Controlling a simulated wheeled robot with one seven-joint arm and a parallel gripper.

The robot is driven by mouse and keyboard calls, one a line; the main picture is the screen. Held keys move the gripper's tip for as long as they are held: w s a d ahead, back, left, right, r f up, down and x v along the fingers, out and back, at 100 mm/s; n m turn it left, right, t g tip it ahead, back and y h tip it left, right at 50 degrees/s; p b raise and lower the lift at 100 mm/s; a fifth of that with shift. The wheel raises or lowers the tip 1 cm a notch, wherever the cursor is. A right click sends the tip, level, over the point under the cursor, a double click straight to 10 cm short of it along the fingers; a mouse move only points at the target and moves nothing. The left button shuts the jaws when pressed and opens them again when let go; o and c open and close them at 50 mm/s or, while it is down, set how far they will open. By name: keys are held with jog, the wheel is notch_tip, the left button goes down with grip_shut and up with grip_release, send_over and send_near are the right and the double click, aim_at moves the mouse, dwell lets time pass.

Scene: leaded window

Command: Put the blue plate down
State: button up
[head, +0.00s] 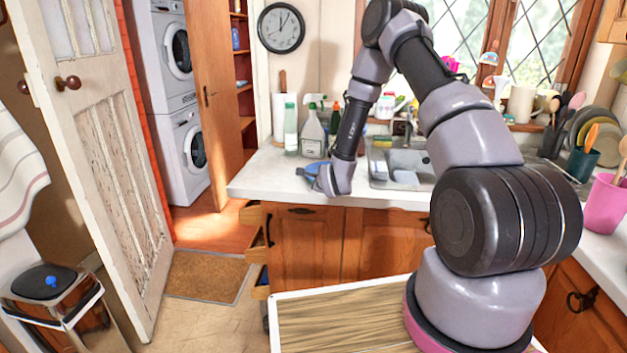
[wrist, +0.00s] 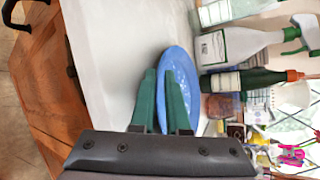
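The blue plate (wrist: 184,72) shows in the wrist view, seen at a slant, with its near rim between the two green fingers of my gripper (wrist: 161,90). The fingers are close together on the rim, one on each side of it. In the head view the plate (head: 312,169) is a small blue patch at the counter's front left part, beside my gripper (head: 318,180). My wrist hides part of it. I cannot tell whether the plate touches the white counter (head: 262,178) or hangs just above it.
Bottles (head: 312,132) stand behind the plate, near the wall. The sink (head: 400,165) is to the right of my gripper. The counter's left end is clear.

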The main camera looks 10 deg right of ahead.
jog(key=shift+s+r, duration=0.15)
jog(key=v, duration=1.2)
jog(key=s+d+r+n+g+h, duration=0.1)
jog(key=s+d+r+n, duration=0.3)
jog(key=r, duration=0.6)
jog(key=d+r+n+g, duration=0.15)
jog(key=r+n, duration=0.35)
jog(key=r, duration=0.5)
jog(key=s+r+n+g, duration=0.1)
jog(key=s+r+n, duration=0.2)
jog(key=s, duration=0.4)
jog(key=s+r+n+g+y, duration=0.1)
jog(key=s+r+n, duration=0.2)
jog(key=s+r, duration=0.3)
jog(key=s+r+n+g, duration=0.1)
jog(key=s+r+n, duration=0.2)
jog(key=s, duration=0.7)
jog(key=shift+d+r, duration=0.35)
jog(key=shift+r, duration=0.4)
